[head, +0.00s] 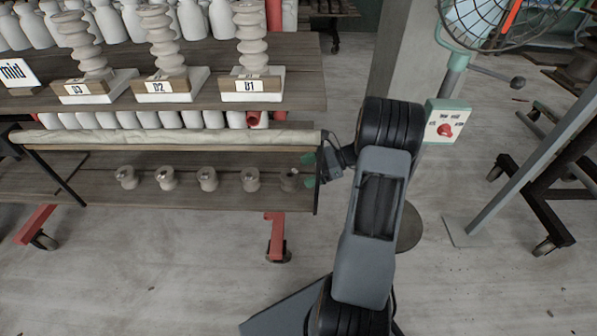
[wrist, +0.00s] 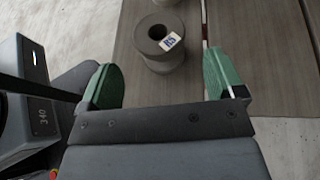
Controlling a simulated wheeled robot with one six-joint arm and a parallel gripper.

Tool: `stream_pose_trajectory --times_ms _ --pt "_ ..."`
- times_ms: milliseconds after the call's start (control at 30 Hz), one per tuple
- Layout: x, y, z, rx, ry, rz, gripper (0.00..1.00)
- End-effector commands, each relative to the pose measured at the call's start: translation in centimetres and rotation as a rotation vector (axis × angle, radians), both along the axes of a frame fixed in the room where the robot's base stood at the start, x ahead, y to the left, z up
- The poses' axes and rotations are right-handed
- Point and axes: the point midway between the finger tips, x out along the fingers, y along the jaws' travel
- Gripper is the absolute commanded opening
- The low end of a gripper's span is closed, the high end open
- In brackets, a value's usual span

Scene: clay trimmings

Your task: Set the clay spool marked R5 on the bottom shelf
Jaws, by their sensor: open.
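A grey clay spool (wrist: 158,62) with a small label that seems to read R5 stands upright on a brown wooden board in the wrist view. My gripper (head: 308,170) is at the shelf's right end, beside this spool. Its green fingers are open in the wrist view (wrist: 161,68). The spool stands ahead of and between them, with visible gaps on both sides. Nothing is held.
Several paler spools (head: 208,178) stand to the left on the same shelf. A long canvas-covered edge (head: 170,138) runs above them, and a dark post (head: 318,180) stands at the right end. Ribbed insulators (head: 160,38) stand above. A fan (head: 485,25) is on the right. The floor in front is clear.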

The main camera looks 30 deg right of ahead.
Motion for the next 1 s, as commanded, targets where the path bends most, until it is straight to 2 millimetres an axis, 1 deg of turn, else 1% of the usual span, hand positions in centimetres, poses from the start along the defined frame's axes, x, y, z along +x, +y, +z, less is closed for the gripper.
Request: stream_pose_trajectory --times_ms 33,200,400,600,1000 --pt "-0.4 -1.0 0.8 0.000 0.000 -0.004 0.88" --pt "-1.4 -3.6 1.9 0.000 0.000 -0.002 0.88" --pt "-2.3 -5.7 2.6 0.000 0.001 -0.001 0.88" --pt "-2.6 -6.5 2.9 0.000 0.000 0.000 0.88" --pt "-2.7 -6.5 2.9 0.000 0.000 0.001 0.88"
